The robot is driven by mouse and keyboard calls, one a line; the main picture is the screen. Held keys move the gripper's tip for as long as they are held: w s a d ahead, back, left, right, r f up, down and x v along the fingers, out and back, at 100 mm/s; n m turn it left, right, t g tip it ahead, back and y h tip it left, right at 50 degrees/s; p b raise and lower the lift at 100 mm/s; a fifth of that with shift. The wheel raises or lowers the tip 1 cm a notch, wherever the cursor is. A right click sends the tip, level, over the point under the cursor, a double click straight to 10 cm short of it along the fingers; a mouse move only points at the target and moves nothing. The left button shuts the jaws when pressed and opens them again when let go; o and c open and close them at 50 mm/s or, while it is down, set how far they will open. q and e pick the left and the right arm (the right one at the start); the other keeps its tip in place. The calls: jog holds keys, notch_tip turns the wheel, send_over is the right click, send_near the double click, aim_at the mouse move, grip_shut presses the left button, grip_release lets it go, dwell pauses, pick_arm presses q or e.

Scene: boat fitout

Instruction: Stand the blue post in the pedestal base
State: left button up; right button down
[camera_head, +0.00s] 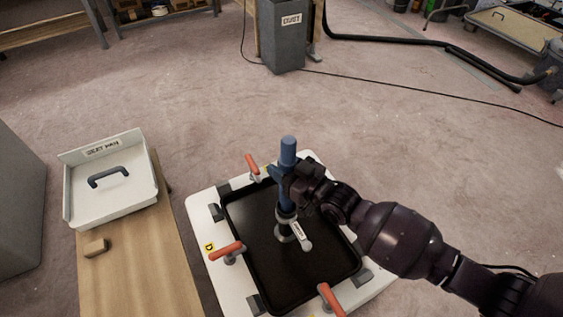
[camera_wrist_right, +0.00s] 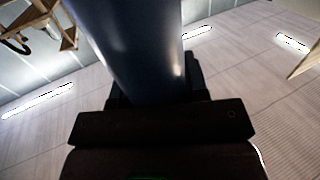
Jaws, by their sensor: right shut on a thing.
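The blue post (camera_head: 288,152) is upright in the head view, over the black recessed panel. It also fills the upper middle of the right wrist view (camera_wrist_right: 133,45). My right gripper (camera_head: 285,181) is shut on the post around its middle. The pedestal base (camera_head: 284,231) is a grey collar on the panel, with a light-coloured lever (camera_head: 302,236) at its side. The post's lower end is at the collar, but I cannot tell how deep it sits. My left gripper is not in view.
The white frame (camera_head: 205,204) around the black panel (camera_head: 255,255) carries several orange-handled clamps (camera_head: 226,250). A wooden bench (camera_head: 140,255) at left holds a white tray (camera_head: 132,202) and a small wooden block (camera_head: 96,248). A grey bin (camera_head: 283,45) stands behind. The floor between is clear.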

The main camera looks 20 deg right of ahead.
jog(key=shift+f, duration=0.6)
dwell(0.3)
jog(key=c, duration=0.6)
grip_release()
jog(key=shift+o, duration=0.3)
jog(key=shift+f, duration=0.15)
pick_arm(q)
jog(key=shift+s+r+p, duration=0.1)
jog(key=shift+p, duration=0.85)
pick_arm(e)
jog(key=v, duration=1)
jog(key=shift+s+d, duration=0.25)
jog(key=shift+s, duration=0.05)
